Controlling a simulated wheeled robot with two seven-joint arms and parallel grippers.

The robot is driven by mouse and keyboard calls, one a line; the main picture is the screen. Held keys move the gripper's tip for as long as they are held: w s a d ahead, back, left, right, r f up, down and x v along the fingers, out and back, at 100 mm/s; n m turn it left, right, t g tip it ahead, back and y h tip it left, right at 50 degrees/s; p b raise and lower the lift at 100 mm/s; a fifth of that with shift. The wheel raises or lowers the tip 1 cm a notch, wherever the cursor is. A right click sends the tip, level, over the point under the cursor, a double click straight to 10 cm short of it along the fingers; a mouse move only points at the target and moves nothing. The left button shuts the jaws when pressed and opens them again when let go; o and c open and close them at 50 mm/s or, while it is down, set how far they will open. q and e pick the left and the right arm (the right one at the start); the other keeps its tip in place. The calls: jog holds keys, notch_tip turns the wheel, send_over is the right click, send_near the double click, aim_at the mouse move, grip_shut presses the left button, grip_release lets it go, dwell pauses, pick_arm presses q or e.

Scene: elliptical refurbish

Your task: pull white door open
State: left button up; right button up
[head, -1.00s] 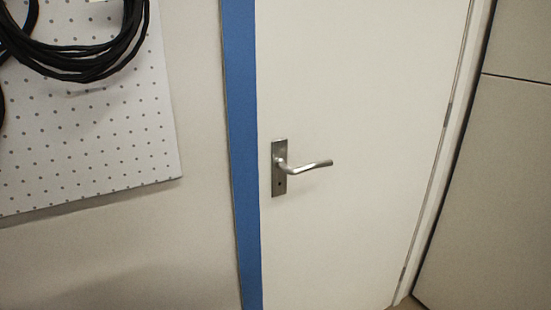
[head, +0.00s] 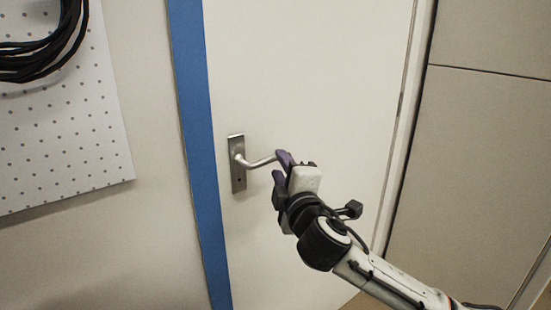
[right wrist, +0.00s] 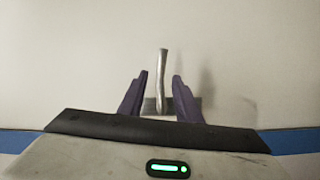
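The white door (head: 300,80) stands shut in its frame, with a blue strip (head: 190,110) along its left edge. A metal lever handle (head: 258,163) on a plate (head: 238,180) sits near that edge. My right gripper (head: 279,165) is at the free end of the lever. In the right wrist view its purple fingers (right wrist: 154,95) are apart, with the lever (right wrist: 162,75) between them and a gap on each side. The gripper is open. My left gripper is not in view.
A white pegboard (head: 60,130) with coiled black cables (head: 45,50) hangs on the wall to the left. A beige panelled wall (head: 485,130) stands to the right of the door frame. No loose object shows before the door.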

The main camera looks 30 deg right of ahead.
aim_at(276, 160)
jog(key=x, duration=0.5)
jog(key=shift+w, duration=0.15)
grip_shut()
